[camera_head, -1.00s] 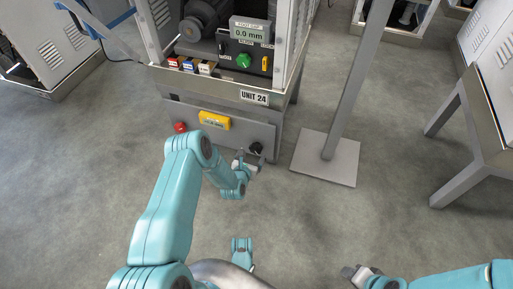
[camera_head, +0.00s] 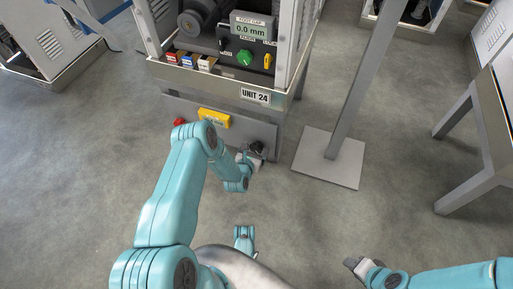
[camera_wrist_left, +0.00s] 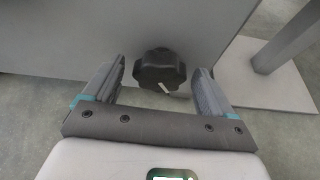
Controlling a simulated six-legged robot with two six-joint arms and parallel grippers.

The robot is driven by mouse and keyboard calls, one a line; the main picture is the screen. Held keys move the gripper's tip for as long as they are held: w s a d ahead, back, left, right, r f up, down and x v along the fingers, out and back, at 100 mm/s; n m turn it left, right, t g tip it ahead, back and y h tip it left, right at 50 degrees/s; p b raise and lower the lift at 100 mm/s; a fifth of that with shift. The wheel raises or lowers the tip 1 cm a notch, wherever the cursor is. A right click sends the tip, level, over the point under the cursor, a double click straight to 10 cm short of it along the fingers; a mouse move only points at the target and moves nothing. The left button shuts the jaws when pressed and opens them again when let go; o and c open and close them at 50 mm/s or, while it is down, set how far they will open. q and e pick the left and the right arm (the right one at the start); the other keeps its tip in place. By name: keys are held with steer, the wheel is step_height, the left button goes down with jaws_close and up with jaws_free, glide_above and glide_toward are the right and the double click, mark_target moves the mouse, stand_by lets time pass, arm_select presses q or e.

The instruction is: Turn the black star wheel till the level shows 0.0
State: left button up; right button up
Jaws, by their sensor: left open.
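The black star wheel (camera_head: 257,147) is on the lower grey panel of the unit marked UNIT 24. In the left wrist view the star wheel (camera_wrist_left: 159,69) has a white mark on its face. My left gripper (camera_head: 250,159) is open, with one finger on either side of the wheel in the left wrist view (camera_wrist_left: 158,84). I see gaps between the wheel and both fingers. The display (camera_head: 249,27) on top of the unit reads 0.0 mm. My right gripper (camera_head: 357,266) is low at the right, away from the unit; its fingers are too small to judge.
A yellow label block (camera_head: 214,118) and a red button (camera_head: 179,122) are on the same panel, left of the wheel. A grey post on a floor plate (camera_head: 328,158) stands right of the unit. A grey table frame (camera_head: 470,150) is farther right. Open floor lies in front.

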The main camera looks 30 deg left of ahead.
stand_by(0.3)
arm_select(q)
steer(key=c, duration=1)
steer(key=shift+c, duration=0.2)
